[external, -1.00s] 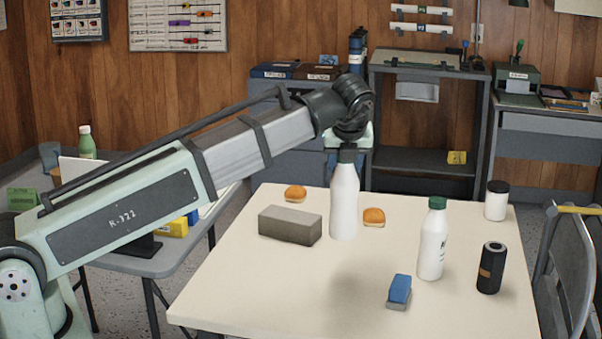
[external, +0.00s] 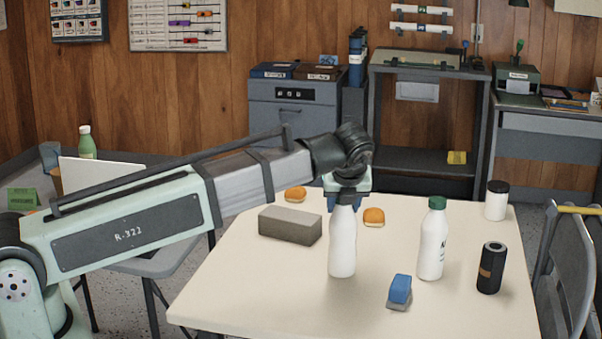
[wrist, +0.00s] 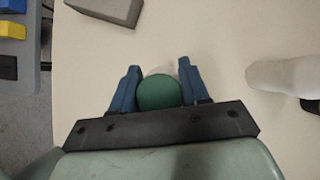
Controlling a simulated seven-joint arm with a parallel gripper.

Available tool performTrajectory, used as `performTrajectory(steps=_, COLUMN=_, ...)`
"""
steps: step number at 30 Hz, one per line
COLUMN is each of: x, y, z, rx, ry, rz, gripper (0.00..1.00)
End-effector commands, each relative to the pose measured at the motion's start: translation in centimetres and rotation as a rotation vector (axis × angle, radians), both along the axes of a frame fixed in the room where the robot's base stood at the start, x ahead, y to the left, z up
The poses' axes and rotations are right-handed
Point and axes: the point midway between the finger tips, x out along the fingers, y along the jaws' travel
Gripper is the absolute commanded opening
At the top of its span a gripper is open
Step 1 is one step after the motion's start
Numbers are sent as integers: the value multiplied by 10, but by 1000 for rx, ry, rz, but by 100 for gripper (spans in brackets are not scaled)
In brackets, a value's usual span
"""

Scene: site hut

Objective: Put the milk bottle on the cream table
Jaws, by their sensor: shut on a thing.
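The milk bottle (external: 343,243) is white and upright in my gripper (external: 346,198), over the middle of the cream table (external: 250,290). Its base is at or just above the tabletop; I cannot tell whether it touches. In the wrist view its green cap (wrist: 160,94) sits between the two blue fingers of my gripper (wrist: 157,75), which are shut on the bottle's top. A second white bottle (external: 431,245) with a green cap and dark lettering stands to the right, apart from it. It also shows in the wrist view (wrist: 280,75).
A grey brick (external: 290,226) and two buns (external: 295,194) (external: 373,216) lie behind the held bottle. A blue-and-grey block (external: 399,291), a black can (external: 491,268) and a white jar (external: 496,200) are to the right. The table's front left is clear.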

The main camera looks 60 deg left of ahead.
Motion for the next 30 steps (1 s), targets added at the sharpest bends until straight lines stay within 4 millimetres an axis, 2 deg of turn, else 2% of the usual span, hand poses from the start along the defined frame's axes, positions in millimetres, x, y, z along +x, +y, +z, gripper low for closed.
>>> performTrajectory(steps=3, x=0, y=0, z=-7, rx=1, ry=0, rz=0, gripper=0)
performTrajectory(steps=13, x=0, y=0, z=-9, rx=1, ry=0, rz=0, gripper=0)
performTrajectory(steps=14, x=0, y=0, z=-10, rx=0, ry=0, rz=0, gripper=46)
performTrajectory(steps=22, x=0, y=0, z=-9, rx=0, ry=0, rz=0, gripper=71)
performTrajectory(steps=30, x=0, y=0, z=-8, rx=0, ry=0, rz=0, gripper=71)
